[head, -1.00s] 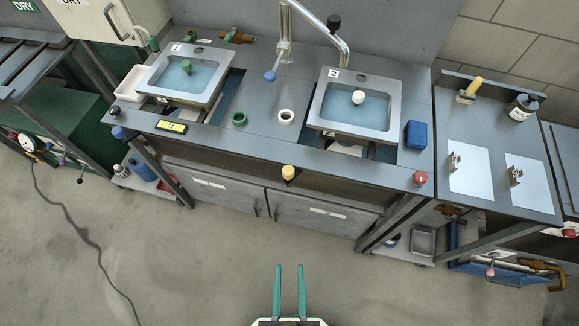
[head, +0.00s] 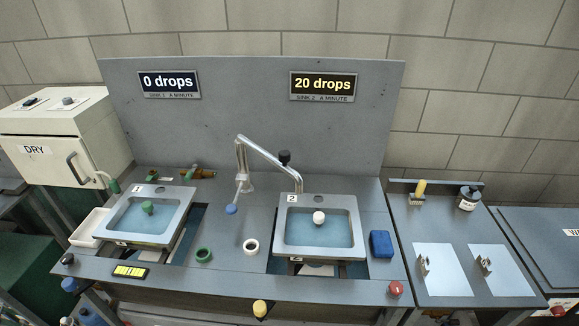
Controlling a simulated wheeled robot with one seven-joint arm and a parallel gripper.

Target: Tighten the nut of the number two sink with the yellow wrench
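The number two sink (head: 351,204) is a grey basin holding blue water, with a white plug in it and a "2" label at its back left corner. Its nut is not visible; the underside of the sink is hidden from this view. The sign above it (head: 323,86) reads "20 drops, sink 2, a minute". I see no yellow wrench in the head view. My gripper is out of the picture.
Sink one (head: 187,198) is at left under a "0 drops" sign (head: 169,84). A faucet (head: 266,154) stands between the sinks. A green ring (head: 204,255), a white ring (head: 250,246) and a blue sponge (head: 381,244) lie on the counter. A yellow knob (head: 260,309) is at the front edge.

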